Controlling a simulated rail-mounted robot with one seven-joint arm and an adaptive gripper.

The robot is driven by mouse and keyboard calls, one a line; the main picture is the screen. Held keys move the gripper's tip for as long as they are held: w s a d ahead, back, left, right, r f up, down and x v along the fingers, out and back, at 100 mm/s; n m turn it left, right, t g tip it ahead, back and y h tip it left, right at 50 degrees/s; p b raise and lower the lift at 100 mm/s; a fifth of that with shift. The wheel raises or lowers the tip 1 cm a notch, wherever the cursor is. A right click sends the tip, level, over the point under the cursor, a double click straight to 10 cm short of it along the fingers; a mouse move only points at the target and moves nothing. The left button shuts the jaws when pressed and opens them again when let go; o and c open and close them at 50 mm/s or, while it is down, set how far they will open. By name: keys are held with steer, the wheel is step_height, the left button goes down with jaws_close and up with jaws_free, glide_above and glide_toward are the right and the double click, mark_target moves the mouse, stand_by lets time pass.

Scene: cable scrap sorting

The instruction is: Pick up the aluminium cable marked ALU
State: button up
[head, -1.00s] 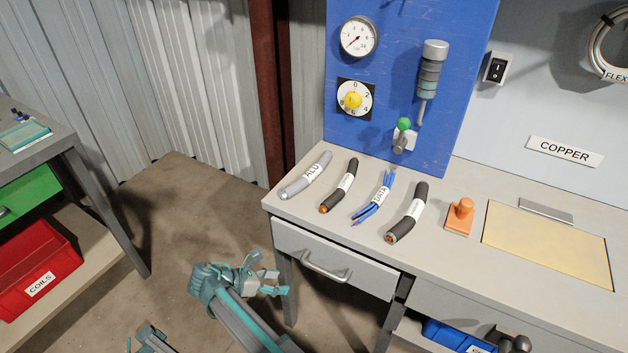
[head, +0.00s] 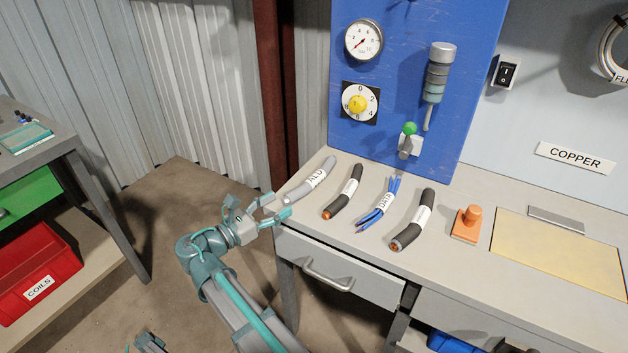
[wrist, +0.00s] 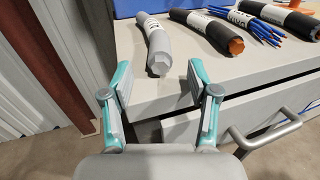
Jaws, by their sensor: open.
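The grey aluminium cable marked ALU (head: 301,190) lies at the left end of the grey workbench, its near end by the front edge. In the wrist view the same ALU cable (wrist: 158,52) lies just beyond the fingertips, its cut end facing me, a little left of midway between them. My gripper (head: 278,208) is at the bench's front left corner, close to the cable's near end. In the wrist view my gripper (wrist: 160,82) is open, with nothing between its fingers.
A black copper-ended cable (head: 343,193), a blue DATA cable (head: 379,208) and a thicker black cable (head: 412,222) lie to the right. An orange stamp-like block (head: 467,224) stands beyond them. Below the benchtop is a drawer with a handle (head: 328,279).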

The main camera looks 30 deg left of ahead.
mark_target(293, 196)
steer(key=shift+b+x, duration=0.3)
steer(key=shift+x, duration=2.7)
steer(key=shift+c, duration=0.2)
jaws_close()
